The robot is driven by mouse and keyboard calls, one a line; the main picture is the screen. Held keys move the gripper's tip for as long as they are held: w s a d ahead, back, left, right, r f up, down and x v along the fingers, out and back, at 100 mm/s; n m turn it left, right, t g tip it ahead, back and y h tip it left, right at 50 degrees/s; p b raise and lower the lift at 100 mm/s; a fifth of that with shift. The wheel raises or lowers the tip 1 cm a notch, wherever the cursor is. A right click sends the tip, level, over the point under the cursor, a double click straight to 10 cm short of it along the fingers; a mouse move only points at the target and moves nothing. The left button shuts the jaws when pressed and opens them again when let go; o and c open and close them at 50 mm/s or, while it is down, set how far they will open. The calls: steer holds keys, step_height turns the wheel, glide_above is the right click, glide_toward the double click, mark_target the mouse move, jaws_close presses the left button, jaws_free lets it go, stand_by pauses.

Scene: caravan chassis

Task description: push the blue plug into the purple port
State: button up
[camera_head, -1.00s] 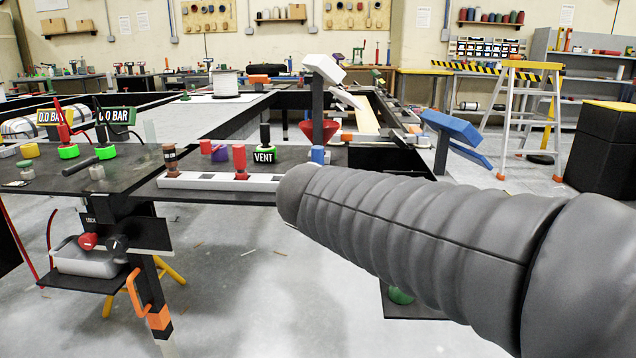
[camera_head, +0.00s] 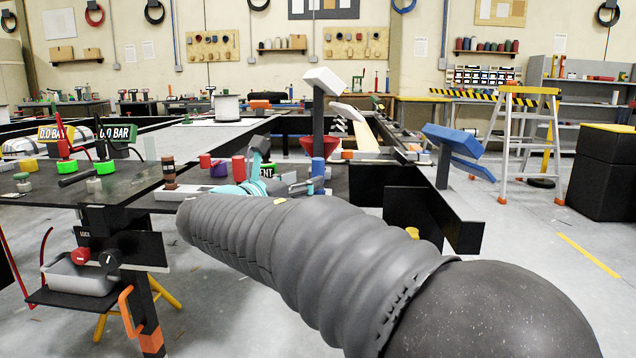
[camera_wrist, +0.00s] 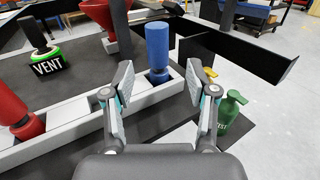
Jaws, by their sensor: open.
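The blue plug (camera_wrist: 157,45) is an upright blue cylinder on a dark base, standing in the light grey strip (camera_wrist: 75,118). In the head view the plug (camera_head: 318,167) shows just past my gripper. My gripper (camera_wrist: 158,85) is open and empty, with its fingers spread left and right of the plug's line. The plug stands a little beyond the fingertips, and I see no contact. A purple piece (camera_head: 219,168) lies on the dark bench behind the strip in the head view. I cannot tell whether it is the purple port, and no purple shows in the wrist view.
A red plug (camera_wrist: 18,112) stands in the strip at left, with the black-handled VENT knob (camera_wrist: 45,62) behind it. A red funnel (camera_wrist: 108,15) stands behind the blue plug. Black panels (camera_wrist: 235,45) and a green bottle (camera_wrist: 231,108) are at right.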

mark_target(314, 173)
steer(key=shift+r+b+x, duration=0.15)
steer(key=shift+x, duration=1.5)
steer(key=shift+r+b+x, duration=0.1)
steer(key=shift+b+x, duration=0.05)
steer(key=shift+x, duration=1.5)
steer(key=shift+a, duration=0.15)
jaws_close()
